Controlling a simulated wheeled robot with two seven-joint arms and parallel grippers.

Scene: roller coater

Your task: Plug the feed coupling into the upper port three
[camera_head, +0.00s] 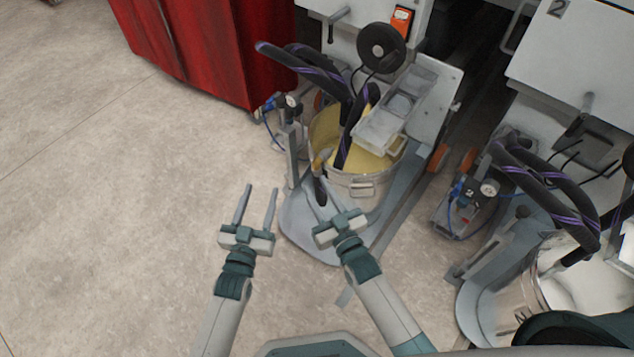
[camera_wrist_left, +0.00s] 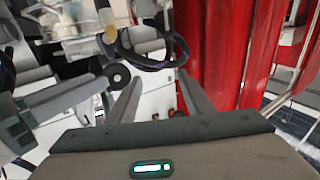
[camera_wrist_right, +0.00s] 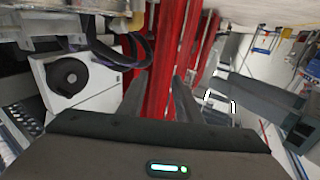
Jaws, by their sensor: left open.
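My left gripper (camera_head: 257,190) is open and empty above the bare floor, left of the machine; its fingers also show spread in the left wrist view (camera_wrist_left: 158,85). My right gripper (camera_head: 320,187) is close to the cart, and its fingers look apart with nothing between them in the right wrist view (camera_wrist_right: 160,90). A dark, slender piece with a brass-coloured end (camera_head: 320,160) stands beside the bucket, near or behind the right fingertips; I cannot tell whether it is the feed coupling. Black hoses with purple stripes (camera_head: 309,66) arch into the bucket. I cannot make out port three.
A metal bucket (camera_head: 360,185) with yellow contents stands on a grey-blue base plate (camera_head: 305,235). A grey tray (camera_head: 385,128) sits above it. A second unit with hoses (camera_head: 560,205) stands right. Open floor lies left.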

